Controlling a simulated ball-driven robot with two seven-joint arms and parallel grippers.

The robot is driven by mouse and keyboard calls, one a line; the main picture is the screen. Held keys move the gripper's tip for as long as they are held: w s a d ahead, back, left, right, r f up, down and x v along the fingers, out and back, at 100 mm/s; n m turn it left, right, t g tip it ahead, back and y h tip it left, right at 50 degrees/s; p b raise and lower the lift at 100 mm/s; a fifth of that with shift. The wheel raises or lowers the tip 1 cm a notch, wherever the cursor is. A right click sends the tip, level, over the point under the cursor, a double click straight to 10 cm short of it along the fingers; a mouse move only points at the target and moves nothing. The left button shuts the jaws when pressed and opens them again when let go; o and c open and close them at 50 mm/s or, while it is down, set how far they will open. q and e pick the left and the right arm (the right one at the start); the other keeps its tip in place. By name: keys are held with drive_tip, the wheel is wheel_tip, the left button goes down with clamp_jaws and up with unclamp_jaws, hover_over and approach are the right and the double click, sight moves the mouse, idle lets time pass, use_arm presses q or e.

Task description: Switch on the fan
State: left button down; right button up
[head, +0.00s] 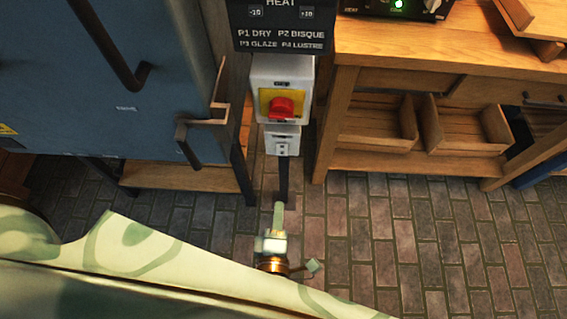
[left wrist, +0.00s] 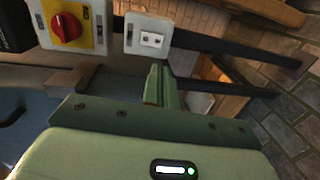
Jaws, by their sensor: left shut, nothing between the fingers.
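A grey switch box (head: 262,73) has a yellow plate and a red rotary knob (head: 282,107). The left wrist view also shows the red knob (left wrist: 67,28) at its upper left. Below the box is a small white socket plate (head: 283,133), also seen in the left wrist view (left wrist: 150,22). My left gripper (head: 279,206) is shut and empty, below the socket plate in the head view and apart from the knob. Its closed green fingers (left wrist: 159,84) show in the wrist view. No fan is recognisable in view. My right gripper is not in view.
A blue cabinet (head: 90,75) with dark handles stands at the left. A black panel (head: 281,20) with HEAT lettering is above the switch box. A wooden bench (head: 440,50) with open trays (head: 465,130) stands at the right. The brick floor (head: 420,230) is clear.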

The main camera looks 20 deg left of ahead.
sight(282, 154)
use_arm(q)
drive_tip(key=shift+a, duration=0.15)
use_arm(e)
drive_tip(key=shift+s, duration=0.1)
